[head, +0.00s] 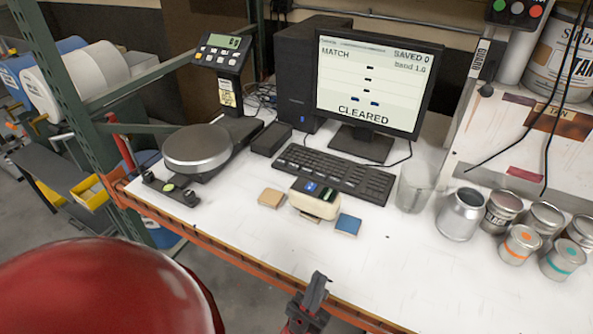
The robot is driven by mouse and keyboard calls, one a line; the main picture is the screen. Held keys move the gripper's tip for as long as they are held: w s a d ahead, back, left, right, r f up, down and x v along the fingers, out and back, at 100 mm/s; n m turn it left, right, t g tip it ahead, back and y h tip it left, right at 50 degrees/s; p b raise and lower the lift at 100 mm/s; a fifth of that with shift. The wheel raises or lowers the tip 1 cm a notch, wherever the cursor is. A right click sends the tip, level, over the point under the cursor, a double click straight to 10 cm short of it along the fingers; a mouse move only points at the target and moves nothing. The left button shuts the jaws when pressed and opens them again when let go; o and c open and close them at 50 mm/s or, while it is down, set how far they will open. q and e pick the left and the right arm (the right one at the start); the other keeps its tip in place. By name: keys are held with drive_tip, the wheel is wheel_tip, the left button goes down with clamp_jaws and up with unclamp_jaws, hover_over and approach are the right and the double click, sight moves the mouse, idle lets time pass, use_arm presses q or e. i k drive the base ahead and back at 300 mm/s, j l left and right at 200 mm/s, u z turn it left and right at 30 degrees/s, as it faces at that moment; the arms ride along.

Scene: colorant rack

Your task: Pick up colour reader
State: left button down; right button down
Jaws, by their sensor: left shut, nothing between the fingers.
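The colour reader appears to be the small cream device (315,203) with a dark top and blue and green marks. It sits on the white bench top (250,240) in front of the keyboard. A tan block (271,198) lies just left of it and a blue block (347,225) just right of it. My left gripper (318,280) is shut and empty at the bench's front edge, below and apart from the reader in the picture. My right gripper is not in view.
A keyboard (335,174) and monitor (372,85) stand behind the reader. A scale (197,148) and a low black holder (170,187) are at left. A clear beaker (414,188) and several cans (461,215) are at right. The front bench area is mostly clear.

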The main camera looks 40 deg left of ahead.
sight(324, 202)
drive_tip(key=u, duration=0.9)
